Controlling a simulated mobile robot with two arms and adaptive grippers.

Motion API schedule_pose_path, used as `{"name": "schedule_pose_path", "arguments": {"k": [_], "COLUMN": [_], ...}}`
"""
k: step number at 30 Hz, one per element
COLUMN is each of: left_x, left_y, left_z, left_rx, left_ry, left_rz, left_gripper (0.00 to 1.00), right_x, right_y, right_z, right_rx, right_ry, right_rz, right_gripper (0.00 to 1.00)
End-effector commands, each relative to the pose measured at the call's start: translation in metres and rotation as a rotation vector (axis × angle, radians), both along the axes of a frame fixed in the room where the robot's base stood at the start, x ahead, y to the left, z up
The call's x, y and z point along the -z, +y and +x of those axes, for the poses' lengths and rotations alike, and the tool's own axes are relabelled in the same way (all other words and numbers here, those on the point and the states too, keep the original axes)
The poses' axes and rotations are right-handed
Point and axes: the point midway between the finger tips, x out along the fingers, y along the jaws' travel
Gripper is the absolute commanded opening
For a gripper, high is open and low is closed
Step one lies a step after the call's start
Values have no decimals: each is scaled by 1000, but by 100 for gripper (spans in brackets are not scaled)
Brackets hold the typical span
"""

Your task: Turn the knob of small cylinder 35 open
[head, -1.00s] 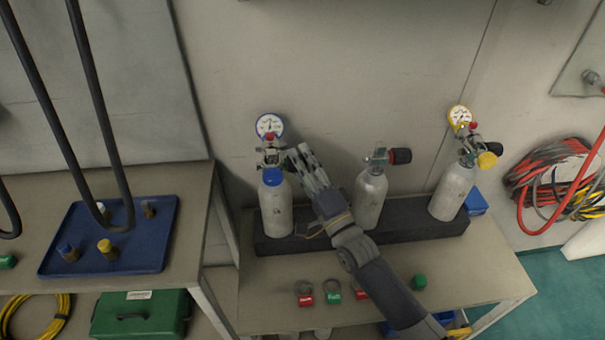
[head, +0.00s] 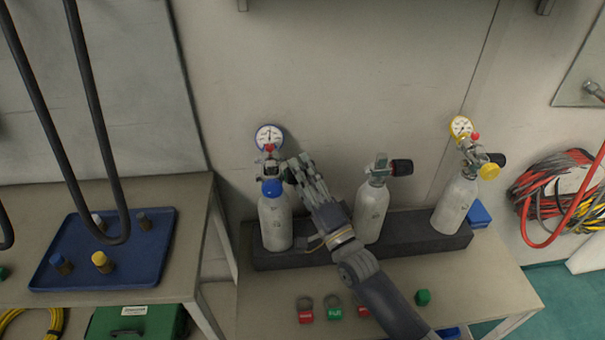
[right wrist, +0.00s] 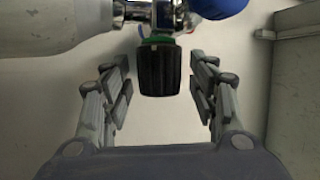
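Three small grey cylinders stand in a dark rack (head: 295,259): the left one (head: 275,222) with a blue-rimmed gauge (head: 269,138), the middle one (head: 371,212), and the right one (head: 455,203) with a yellow gauge. Their numbers are too small to read. My right gripper (head: 296,168) is at the right side of the left cylinder's valve. In the right wrist view the gripper (right wrist: 163,78) is open, with a black knob (right wrist: 158,72) with a green ring between its fingers. Gaps show on both sides of the knob. My left gripper is out of view.
Red and green tags (head: 334,313) and a green cap (head: 423,297) lie on the bench in front of the rack. A blue tray (head: 140,272) with several small fittings is on the left table. Black hoses (head: 92,120) hang above it. Coiled hoses (head: 550,190) hang at the right.

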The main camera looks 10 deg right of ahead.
Motion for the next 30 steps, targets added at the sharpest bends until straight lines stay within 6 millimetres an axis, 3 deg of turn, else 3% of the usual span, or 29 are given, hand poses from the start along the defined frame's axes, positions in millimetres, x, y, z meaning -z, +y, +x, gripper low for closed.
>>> {"name": "schedule_pose_path", "arguments": {"k": [8, 21, 30], "left_x": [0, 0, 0], "left_y": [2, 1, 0], "left_z": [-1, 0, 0], "left_rx": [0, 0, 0], "left_ry": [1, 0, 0], "left_rz": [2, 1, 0], "left_gripper": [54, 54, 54], "right_x": [3, 33, 42], "right_y": [-3, -35, -47], "right_z": [-6, -77, -101], "right_rx": [0, 0, 0], "right_ry": [1, 4, 0], "right_rz": [0, -2, 0], "right_gripper": [54, 54, 54]}}
